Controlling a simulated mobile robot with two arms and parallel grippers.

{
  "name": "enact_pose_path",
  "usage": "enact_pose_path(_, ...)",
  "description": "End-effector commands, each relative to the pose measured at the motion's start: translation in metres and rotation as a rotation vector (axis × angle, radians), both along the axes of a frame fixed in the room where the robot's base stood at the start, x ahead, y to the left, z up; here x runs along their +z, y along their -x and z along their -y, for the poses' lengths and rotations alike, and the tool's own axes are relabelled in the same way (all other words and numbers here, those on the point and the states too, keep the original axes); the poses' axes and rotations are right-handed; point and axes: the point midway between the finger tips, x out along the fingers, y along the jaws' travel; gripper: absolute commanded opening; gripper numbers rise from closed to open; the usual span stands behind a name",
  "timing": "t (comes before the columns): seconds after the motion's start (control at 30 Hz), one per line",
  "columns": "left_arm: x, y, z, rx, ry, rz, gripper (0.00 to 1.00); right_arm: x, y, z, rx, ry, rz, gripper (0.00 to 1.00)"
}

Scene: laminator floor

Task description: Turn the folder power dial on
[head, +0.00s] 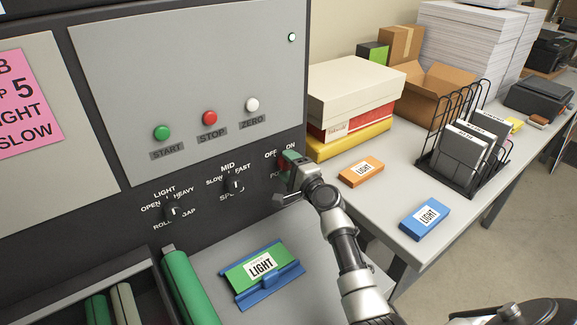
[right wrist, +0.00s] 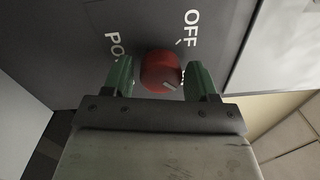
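The red power dial (right wrist: 161,71) is on the dark machine panel, beside the OFF label and a partly hidden label in the right wrist view. A pale mark shows on the lower right of its face; I cannot tell surely which label it points at. My right gripper (right wrist: 160,78) is open, its green fingers on either side of the dial with small gaps. In the head view the right gripper (head: 287,160) is at the panel under OFF and ON and hides most of the dial (head: 282,163). My left gripper is out of view.
A roll gap dial (head: 173,211) and a speed dial (head: 233,184) sit left of my gripper. Green, red and white buttons are above. A green and blue LIGHT holder (head: 262,268) lies below. The side table (head: 385,205) holds boxes, LIGHT blocks and a wire rack (head: 450,165).

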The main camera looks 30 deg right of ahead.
Motion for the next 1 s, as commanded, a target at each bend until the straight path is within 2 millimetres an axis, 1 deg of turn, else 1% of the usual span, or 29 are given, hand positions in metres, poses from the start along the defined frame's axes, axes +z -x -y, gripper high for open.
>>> enact_pose_path(0.03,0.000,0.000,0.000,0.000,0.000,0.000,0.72,0.000,0.000,0.000,0.000,0.001,0.000,0.65)
enact_pose_path(0.07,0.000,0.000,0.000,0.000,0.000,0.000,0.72,0.000,0.000,0.000,0.000,0.001,0.000,0.70)
enact_pose_path(0.33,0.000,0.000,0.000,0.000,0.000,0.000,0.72,0.000,0.001,0.000,0.000,0.003,0.000,0.70)
enact_pose_path(0.43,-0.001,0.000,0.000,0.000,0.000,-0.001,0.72,-0.001,0.007,0.001,0.000,0.004,0.000,0.70)
enact_pose_path(0.57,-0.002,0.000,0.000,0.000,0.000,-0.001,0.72,-0.003,0.027,0.004,-0.001,0.004,-0.001,0.70)
enact_pose_path(0.8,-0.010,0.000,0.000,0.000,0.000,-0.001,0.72,-0.006,0.075,0.011,-0.001,0.004,-0.002,0.70)
enact_pose_path(0.9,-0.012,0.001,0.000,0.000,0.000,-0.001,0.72,-0.006,0.091,0.013,-0.001,0.004,-0.002,0.70)
enact_pose_path(1.0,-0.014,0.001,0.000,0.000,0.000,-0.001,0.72,-0.006,0.101,0.014,-0.001,0.003,-0.001,0.70)
